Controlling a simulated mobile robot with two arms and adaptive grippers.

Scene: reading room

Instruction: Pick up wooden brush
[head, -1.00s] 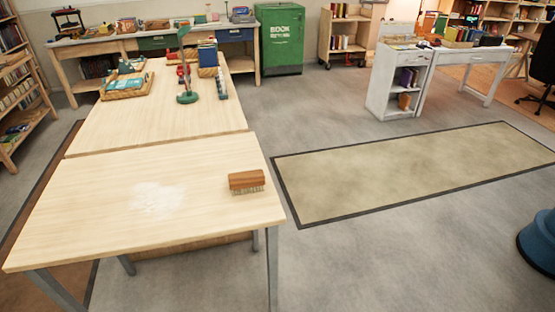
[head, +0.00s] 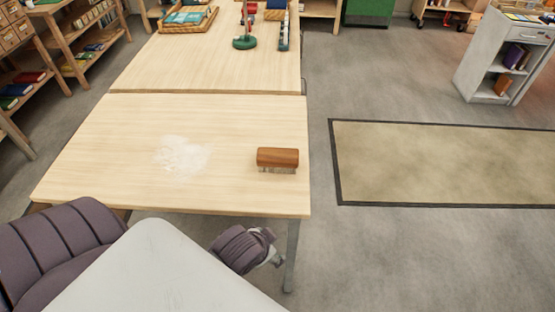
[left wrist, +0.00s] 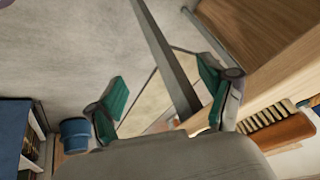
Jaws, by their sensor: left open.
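The wooden brush (head: 278,157) lies on the near table, close to its right edge, with its brown wooden back up and pale bristles below. It also shows in the left wrist view (left wrist: 283,134), at the lower right beyond the table edge. My left gripper (left wrist: 163,92) is open and empty, its green-padded fingers spread wide. It is apart from the brush, beside the table near a table leg. In the head view only my arm and wrist show by the near table edge; the fingers are not clear there. My right gripper is in neither view.
The near table (head: 100,150) bears a white powdery patch (head: 183,156) left of the brush. A second table (head: 190,65) behind it holds a wicker tray (head: 188,18) and a green-based stand (head: 245,42). Floor with a beige mat (head: 440,163) is open at the right.

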